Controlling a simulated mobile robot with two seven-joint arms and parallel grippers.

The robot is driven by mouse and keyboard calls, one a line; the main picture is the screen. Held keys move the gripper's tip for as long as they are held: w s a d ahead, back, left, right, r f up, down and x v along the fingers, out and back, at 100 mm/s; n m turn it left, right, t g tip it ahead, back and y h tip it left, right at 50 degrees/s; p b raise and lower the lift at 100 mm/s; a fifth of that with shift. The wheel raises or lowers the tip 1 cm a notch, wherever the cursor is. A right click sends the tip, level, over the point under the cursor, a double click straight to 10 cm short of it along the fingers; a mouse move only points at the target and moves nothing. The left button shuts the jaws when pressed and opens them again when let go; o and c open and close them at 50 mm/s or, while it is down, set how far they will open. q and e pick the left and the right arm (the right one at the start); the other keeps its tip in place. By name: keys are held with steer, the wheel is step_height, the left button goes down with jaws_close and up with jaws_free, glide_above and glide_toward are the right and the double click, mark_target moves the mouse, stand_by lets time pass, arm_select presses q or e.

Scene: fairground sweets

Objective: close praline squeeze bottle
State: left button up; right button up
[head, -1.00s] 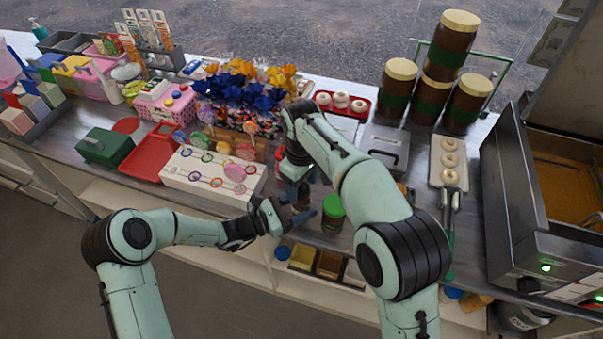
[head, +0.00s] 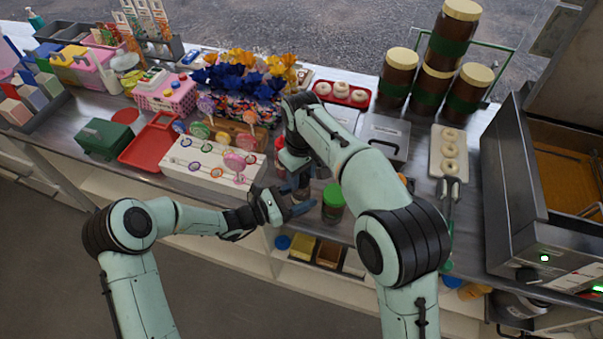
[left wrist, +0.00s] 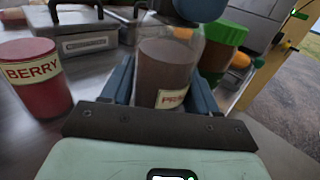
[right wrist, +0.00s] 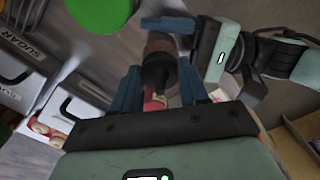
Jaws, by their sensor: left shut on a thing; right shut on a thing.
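The praline squeeze bottle (left wrist: 165,75) is brown, with a label that shows only "PR". My left gripper (left wrist: 166,88) is shut around its body, and the bottle stands upright between the blue fingers. My right gripper (right wrist: 158,78) is shut on a dark nozzle-like cap (right wrist: 157,68) directly above the bottle, whose brown body (right wrist: 160,42) shows beyond it. Whether the cap is seated on the bottle or just above it cannot be told. In the head view, my left gripper (head: 290,208) and right gripper (head: 297,183) meet at the counter's front edge, mostly hiding the bottle.
A red berry bottle (left wrist: 35,80) stands beside the praline bottle. A green-lidded jar (head: 333,203) is close on the other side. A metal lidded container (head: 386,138) sits behind. A white lollipop stand (head: 215,165) is to the left.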

steer(key=o, duration=1.2)
steer(key=shift+o, duration=0.2)
step_height(320, 180, up, 12)
arm_select(q)
steer(key=o, duration=1.6)
